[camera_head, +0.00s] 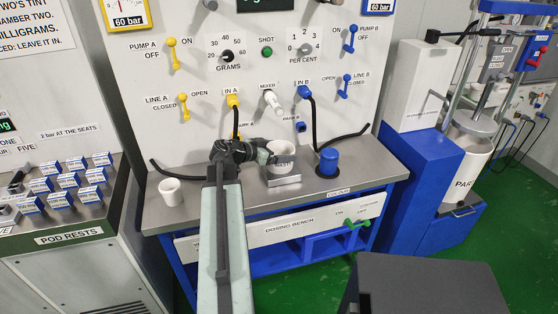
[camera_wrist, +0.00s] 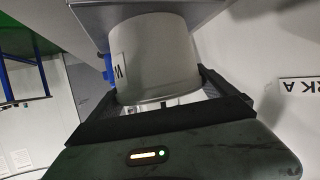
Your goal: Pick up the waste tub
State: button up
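The waste tub is a white cylindrical cup (camera_head: 283,149) with an open top, at the silver block (camera_head: 284,181) in the middle of the bench.
A second white cup (camera_head: 171,192) stands at the bench's left. A blue cylinder (camera_head: 328,161) stands right of the tub. Black hoses hang from the panel ports behind. Several labelled pods (camera_head: 75,180) sit on the left counter. Bare bench top lies between the second cup and my arm.

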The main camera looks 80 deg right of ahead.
jog(key=c, duration=0.9)
jog(key=shift+o, duration=0.2)
notch_tip(320, 180, up, 10)
jog(key=p, duration=1)
jog(key=shift+r, duration=0.2)
